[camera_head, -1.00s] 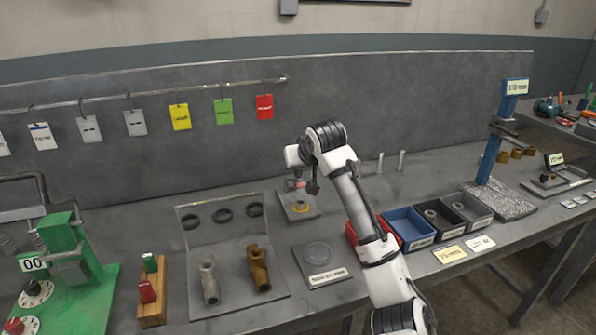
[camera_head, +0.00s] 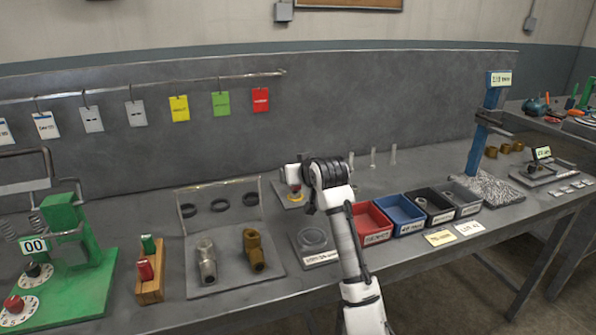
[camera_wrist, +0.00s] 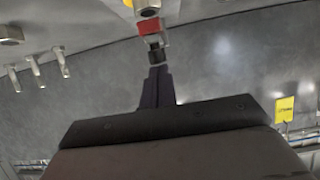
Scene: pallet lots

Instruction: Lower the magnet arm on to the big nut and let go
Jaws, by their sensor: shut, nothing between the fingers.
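A red block (camera_wrist: 147,27), seemingly part of the magnet arm, shows at the top of the wrist view. It has a black end (camera_wrist: 155,57) facing my fingers. My gripper (camera_wrist: 157,72) is shut with nothing held, its dark fingers close to that black end; I cannot tell whether they touch. A pale metal piece (camera_wrist: 148,9) with a yellow part beside it is cut off by the top edge. In the head view the red piece (camera_head: 296,188) shows above a small plate (camera_head: 287,203) by my wrist. The big nut is not clearly made out; my arm covers part of this spot.
Red (camera_head: 377,231), blue (camera_head: 408,227) and dark bins stand right of my arm. A clear round dish (camera_head: 312,238) and a tray with two pipe fittings (camera_head: 253,250) lie to the left. Three upright pegs (camera_head: 373,158) stand behind. A blue post (camera_head: 478,150) rises at right.

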